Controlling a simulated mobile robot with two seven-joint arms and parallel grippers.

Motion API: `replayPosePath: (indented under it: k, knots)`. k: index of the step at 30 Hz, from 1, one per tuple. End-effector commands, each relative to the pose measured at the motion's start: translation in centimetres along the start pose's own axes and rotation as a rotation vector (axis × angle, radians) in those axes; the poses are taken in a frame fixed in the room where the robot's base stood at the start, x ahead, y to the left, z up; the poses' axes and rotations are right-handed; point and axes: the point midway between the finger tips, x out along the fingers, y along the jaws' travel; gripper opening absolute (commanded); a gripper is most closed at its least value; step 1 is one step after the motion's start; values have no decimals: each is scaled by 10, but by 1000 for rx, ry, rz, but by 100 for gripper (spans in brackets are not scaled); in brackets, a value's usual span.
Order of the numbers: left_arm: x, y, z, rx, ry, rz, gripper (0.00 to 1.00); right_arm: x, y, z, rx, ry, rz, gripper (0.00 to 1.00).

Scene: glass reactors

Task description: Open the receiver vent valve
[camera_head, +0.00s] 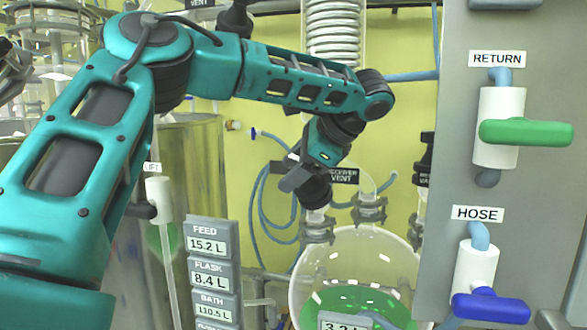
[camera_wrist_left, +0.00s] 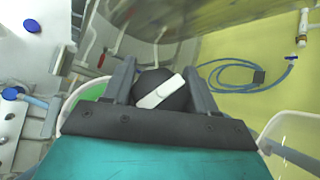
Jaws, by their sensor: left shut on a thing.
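My left gripper (camera_head: 298,178) reaches in from the left to the receiver vent valve. The valve has a round black knob (camera_head: 316,195) above the glass receiver (camera_head: 350,265), beside the "RECEIVER VENT" label (camera_head: 342,176). In the left wrist view the knob (camera_wrist_left: 150,78) sits between the two fingers (camera_wrist_left: 160,85), which are shut on it. A white bar marker (camera_wrist_left: 158,92) lies slantwise across the knob's face. The valve body below the knob is mostly hidden. My right gripper is not in view.
A grey panel (camera_head: 459,130) at the right carries the RETURN valve with a green handle (camera_head: 525,133) and the HOSE valve with a blue handle (camera_head: 490,307). A readout stack (camera_head: 212,265) stands left of the receiver. Blue hoses (camera_head: 262,200) hang behind.

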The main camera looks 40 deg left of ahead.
Motion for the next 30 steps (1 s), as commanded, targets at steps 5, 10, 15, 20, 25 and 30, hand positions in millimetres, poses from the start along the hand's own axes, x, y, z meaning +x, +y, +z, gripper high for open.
replayPosePath:
  k: [5, 10, 15, 20, 25, 30]
  knots:
    - [1, 1, -1, 1, 0, 2, 27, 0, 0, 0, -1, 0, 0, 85]
    - [1, 1, -1, 1, 0, 2, 61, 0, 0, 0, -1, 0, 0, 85]
    - [1, 0, 0, 1, -1, 1, 77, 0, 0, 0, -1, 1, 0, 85]
    - [0, 0, 0, 1, -1, 0, 78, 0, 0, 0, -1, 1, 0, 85]
    - [0, 0, 1, 0, 0, 0, 78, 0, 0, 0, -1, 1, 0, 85]
    - [0, -3, 7, -2, -1, -1, 78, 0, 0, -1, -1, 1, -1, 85]
